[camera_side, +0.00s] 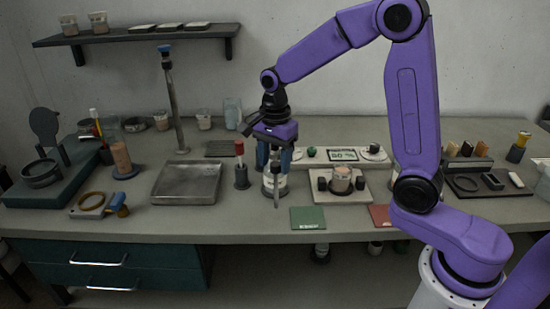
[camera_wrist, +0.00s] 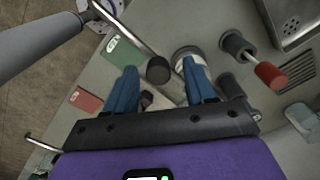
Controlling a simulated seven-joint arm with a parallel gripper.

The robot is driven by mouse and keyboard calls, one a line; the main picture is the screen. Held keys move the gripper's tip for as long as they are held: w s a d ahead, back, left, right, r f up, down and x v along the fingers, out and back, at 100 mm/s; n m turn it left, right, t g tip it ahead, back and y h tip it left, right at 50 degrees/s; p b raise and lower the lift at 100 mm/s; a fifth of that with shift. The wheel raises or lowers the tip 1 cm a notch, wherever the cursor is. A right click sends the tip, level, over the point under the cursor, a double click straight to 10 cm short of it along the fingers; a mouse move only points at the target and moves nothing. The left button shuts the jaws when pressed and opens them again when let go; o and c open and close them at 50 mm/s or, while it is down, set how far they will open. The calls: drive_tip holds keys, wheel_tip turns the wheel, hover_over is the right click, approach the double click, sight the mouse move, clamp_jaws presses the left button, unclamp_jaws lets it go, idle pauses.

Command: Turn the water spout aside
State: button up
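A tall grey post with a blue top (camera_side: 170,100) stands behind the metal tray (camera_side: 187,183); it looks like the water spout, but I cannot be sure. My gripper (camera_side: 274,165) is well to the right of it, pointing down over the middle of the bench. In the wrist view my gripper (camera_wrist: 160,72) has its two blue fingers apart. A metal rod (camera_wrist: 127,37) with a dark round end shows between the fingertips, with gaps on both sides. It also shows in the side view (camera_side: 276,195). A pale jar (camera_side: 268,182) is close behind it, partly hidden.
A red-topped holder (camera_side: 240,170) stands just left of my gripper. To the right are a control panel (camera_side: 343,155) and a plate with a cup (camera_side: 341,179). A green card (camera_side: 307,218) lies in front. A shelf (camera_side: 130,35) hangs at the upper left.

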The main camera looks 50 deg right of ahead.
sight(275, 166)
drive_tip(key=shift+r, duration=0.1)
wheel_tip(275, 166, up, 17)
drive_tip(key=shift+r, duration=0.15)
idle(0.4)
idle(0.4)
drive_tip(key=s+f+n, duration=0.5)
drive_tip(key=s+n, duration=0.4)
drive_tip(key=s+f+n, duration=0.5)
drive_tip(key=s+n, duration=0.5)
drive_tip(key=s+f+n, duration=0.6)
drive_tip(key=s+n, duration=0.3)
drive_tip(key=shift+s+d+n, duration=0.15)
drive_tip(key=shift+s+n, duration=0.1)
drive_tip(key=shift+n, duration=0.05)
